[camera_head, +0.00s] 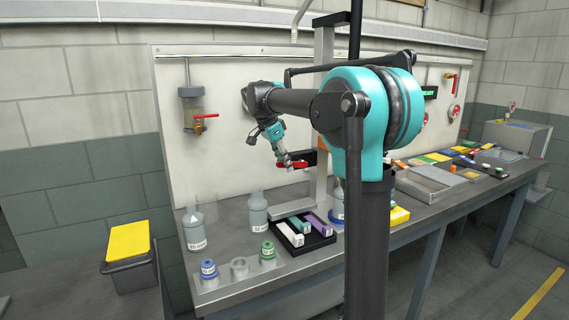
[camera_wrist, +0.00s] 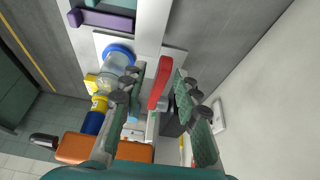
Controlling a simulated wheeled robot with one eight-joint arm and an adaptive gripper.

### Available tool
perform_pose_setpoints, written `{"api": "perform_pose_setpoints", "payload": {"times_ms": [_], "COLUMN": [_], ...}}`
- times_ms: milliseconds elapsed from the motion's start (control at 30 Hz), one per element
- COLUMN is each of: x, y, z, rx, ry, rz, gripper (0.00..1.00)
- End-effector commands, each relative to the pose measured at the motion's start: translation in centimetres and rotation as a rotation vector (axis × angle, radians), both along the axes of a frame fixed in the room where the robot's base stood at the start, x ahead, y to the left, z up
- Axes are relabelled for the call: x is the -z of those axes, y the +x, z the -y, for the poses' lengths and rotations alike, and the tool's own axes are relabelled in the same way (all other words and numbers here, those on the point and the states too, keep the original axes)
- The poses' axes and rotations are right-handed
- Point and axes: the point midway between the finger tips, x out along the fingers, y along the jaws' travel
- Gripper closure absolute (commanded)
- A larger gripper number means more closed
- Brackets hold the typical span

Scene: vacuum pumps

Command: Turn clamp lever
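The red clamp lever (camera_wrist: 160,82) shows in the wrist view, a long narrow bar between my two fingers. My gripper (camera_wrist: 159,95) has its green-grey fingers apart, one on each side of the lever, with narrow gaps visible. I see no clear contact. In the head view, my gripper (camera_head: 285,158) points down at the red lever (camera_head: 293,165), which is beside a grey upright post (camera_head: 322,185). My fingers partly hide the lever's mounting.
A black tray (camera_head: 318,240) with small boxes stands on the bench (camera_head: 225,228) below. Bottles (camera_head: 258,212) stand nearby. A red-handled valve (camera_head: 205,118) hangs on the wall panel at left. A yellow-lidded bin (camera_head: 130,262) is left of the bench.

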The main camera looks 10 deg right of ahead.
Motion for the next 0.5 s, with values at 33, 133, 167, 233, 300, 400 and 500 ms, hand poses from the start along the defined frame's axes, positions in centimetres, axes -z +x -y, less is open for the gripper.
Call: {"api": "perform_pose_setpoints", "payload": {"times_ms": [33,133,167,233,300,400,500], "x": [0.04,0.04,0.04,0.03,0.02,0.02,0.01], "y": [0.01,0.01,0.01,0.01,0.01,0.01,0.01], "z": [0.03,0.03,0.03,0.02,0.02,0.02,0.02], "rx": [0.0,0.0,0.0,0.0,0.0,0.0,0.0], "ry": [0.0,0.0,0.0,0.0,0.0,0.0,0.0], "rz": [0.0,0.0,0.0,0.0,0.0,0.0,0.0], "gripper": [0.69,0.69,0.69,0.71,0.8,0.93,1.0]}}
